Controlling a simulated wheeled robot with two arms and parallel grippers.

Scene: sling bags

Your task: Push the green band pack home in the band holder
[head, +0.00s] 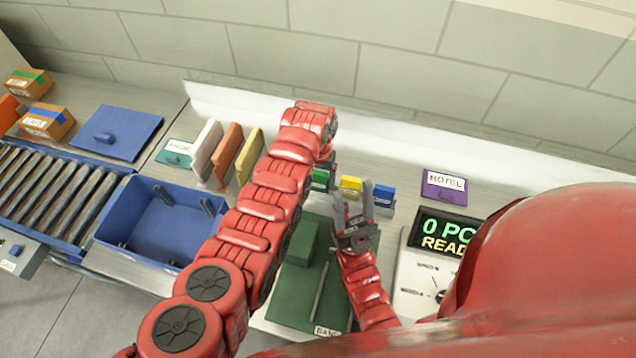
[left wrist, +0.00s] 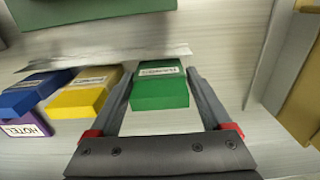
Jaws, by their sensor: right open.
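The green band pack (left wrist: 160,86) is between the two fingers of my left gripper (left wrist: 160,72) in the left wrist view, with the fingertips against its sides. In the head view the green pack (head: 319,180) shows just beside my left gripper, partly covered by the arm. A yellow pack (head: 351,187) and a blue pack (head: 383,196) are in the same row, to its right. I cannot clearly make out the band holder, or how deep the green pack sits. My right gripper (head: 352,218) is open and empty, in front of the row.
A green tray (head: 285,312) with a green block and a thin rod lies in front. A purple HOTEL card (head: 444,187) and a counter display (head: 441,236) are right. A blue bin (head: 118,218) and upright panels (head: 228,150) stand left. The wall is close behind.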

